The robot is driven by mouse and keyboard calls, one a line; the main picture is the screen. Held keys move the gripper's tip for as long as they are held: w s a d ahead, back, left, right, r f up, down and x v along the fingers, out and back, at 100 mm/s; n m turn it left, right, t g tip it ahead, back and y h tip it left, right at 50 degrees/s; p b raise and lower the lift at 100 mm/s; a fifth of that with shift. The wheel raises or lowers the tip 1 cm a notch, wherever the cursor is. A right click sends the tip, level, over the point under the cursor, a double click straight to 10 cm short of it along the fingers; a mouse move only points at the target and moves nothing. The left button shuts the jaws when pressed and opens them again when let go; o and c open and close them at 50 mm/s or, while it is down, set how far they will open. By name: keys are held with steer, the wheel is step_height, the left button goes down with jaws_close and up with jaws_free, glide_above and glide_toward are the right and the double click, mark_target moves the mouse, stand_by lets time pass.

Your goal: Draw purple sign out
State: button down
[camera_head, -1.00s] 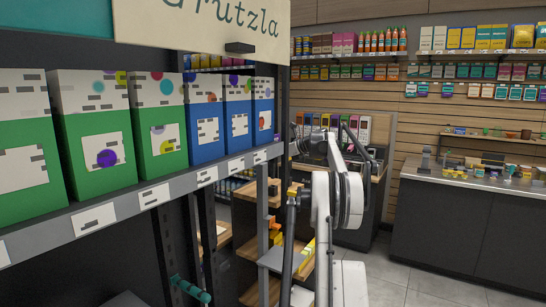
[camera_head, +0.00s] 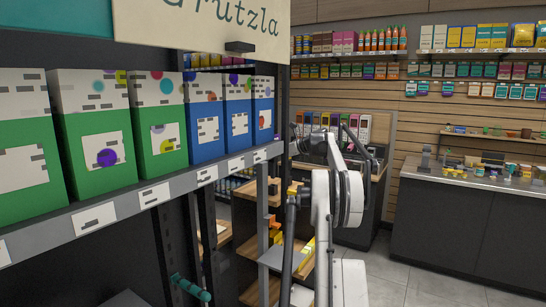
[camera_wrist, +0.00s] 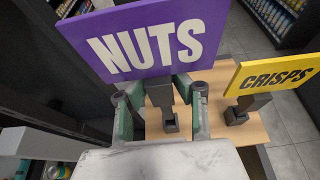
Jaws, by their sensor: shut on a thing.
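In the wrist view, the purple sign (camera_wrist: 154,38) with white letters NUTS faces me, upright and slightly tilted. My gripper (camera_wrist: 161,93) has its green-sided fingers shut on the sign's dark grey stem (camera_wrist: 160,97), just below the panel. The stem's lower end is at or above a small dark block (camera_wrist: 171,126) on the wooden shelf (camera_wrist: 240,135); I cannot tell whether it is still seated. In the head view, my gripper and the purple sign cannot be made out behind my arm and the shelving.
A yellow CRISPS sign (camera_wrist: 275,73) stands close to the right on the same shelf. A dark panel (camera_wrist: 50,70) is to the left. In the head view, green boxes (camera_head: 94,135) and blue boxes (camera_head: 205,130) line a shelf at the left.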

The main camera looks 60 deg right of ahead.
steer(key=shift+r, duration=0.1)
steer(key=shift+r+p, duration=1.9)
steer(key=shift+r, duration=0.5)
